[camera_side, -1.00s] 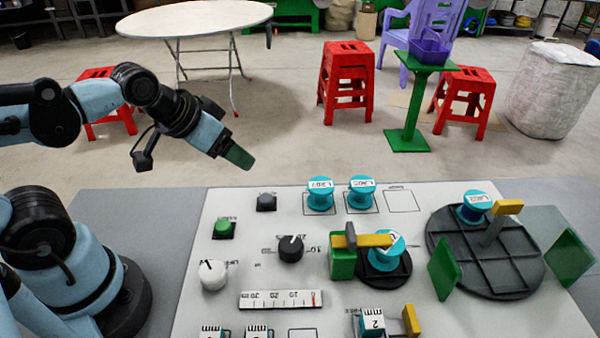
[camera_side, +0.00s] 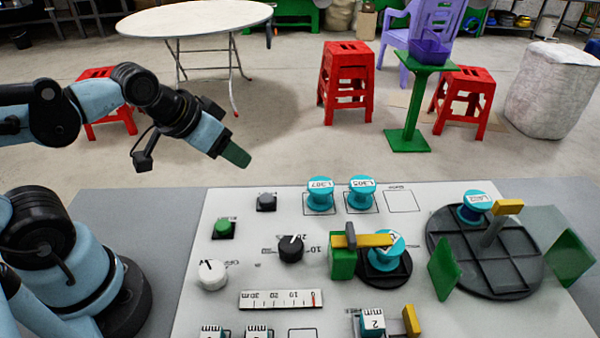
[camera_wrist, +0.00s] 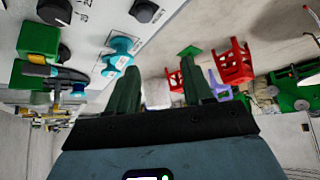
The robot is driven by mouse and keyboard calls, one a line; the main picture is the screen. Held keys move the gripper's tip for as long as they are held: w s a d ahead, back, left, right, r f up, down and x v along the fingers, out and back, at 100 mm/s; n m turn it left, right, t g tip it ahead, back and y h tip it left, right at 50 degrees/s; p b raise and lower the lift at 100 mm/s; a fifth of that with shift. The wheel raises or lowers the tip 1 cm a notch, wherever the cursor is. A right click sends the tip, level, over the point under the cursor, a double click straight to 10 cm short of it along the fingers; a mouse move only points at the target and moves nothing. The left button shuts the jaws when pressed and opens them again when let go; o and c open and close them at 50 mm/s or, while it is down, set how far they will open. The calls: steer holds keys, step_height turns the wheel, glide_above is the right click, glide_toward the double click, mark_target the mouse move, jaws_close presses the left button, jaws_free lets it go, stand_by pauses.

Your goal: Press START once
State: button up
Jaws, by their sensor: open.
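A green round button (camera_side: 223,226) on a dark square base sits at the left of the white panel (camera_side: 225,285); its label is too small to read. A grey button (camera_side: 266,202) sits behind it to the right. I cannot tell from lettering which is START. My gripper (camera_side: 237,156) is raised in the air behind and above these buttons, apart from the panel. In the wrist view my gripper's two dark green fingers (camera_wrist: 158,92) are spread with nothing between them.
A black knob (camera_side: 291,248) and a white knob (camera_side: 212,274) stand near the green button. Teal spools (camera_side: 320,195) stand along the panel's back. A green block (camera_side: 342,262) with a yellow arm and a dark round turntable (camera_side: 478,275) are to the right.

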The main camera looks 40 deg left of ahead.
jaws_close()
stand_by(1.4)
